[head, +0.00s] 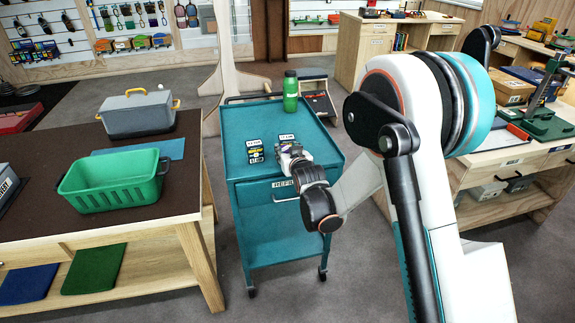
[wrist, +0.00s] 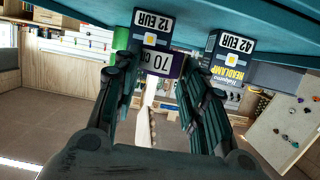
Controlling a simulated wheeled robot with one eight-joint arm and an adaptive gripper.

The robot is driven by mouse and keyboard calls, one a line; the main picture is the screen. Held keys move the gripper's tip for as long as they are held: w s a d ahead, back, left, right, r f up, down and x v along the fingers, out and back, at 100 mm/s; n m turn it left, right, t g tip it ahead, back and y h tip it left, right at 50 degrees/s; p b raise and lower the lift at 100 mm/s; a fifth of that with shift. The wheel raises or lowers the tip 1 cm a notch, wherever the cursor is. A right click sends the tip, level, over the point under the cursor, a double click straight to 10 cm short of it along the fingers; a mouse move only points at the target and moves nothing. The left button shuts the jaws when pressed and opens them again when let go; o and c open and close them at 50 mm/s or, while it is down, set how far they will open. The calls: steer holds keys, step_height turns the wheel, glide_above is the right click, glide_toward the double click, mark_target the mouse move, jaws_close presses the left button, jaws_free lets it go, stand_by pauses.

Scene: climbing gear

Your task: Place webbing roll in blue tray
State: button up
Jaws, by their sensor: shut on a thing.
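My gripper (head: 289,152) is low over the teal cart (head: 233,128), near its right front part. In the wrist view my gripper (wrist: 160,72) has its fingers on either side of a dark purple item (wrist: 178,68) with a white label reading "70 C", and is shut on it. Most of this item is hidden, so I cannot tell for sure that it is the webbing roll. No clear blue tray shows; a flat blue piece (head: 172,149) lies on the left table, partly behind the green basket.
Price-labelled boxes (head: 255,151) and a green bottle (head: 290,91) stand on the cart. The left table holds a green basket (head: 112,186) and a grey case (head: 138,115). A workbench (head: 515,165) stands at right. Bare cart top lies left of the boxes.

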steer(key=shift+f+b, duration=0.75)
steer(key=shift+f, duration=1.3)
steer(key=shift+f, duration=0.1)
steer(key=o, duration=1.1)
steer(key=shift+s+d+r, duration=0.1)
steer(key=shift+s+r, duration=0.1)
steer(key=shift+s, duration=0.05)
steer(key=p+v, duration=0.3)
steer(key=v, duration=0.8)
steer(key=shift+s, duration=0.25)
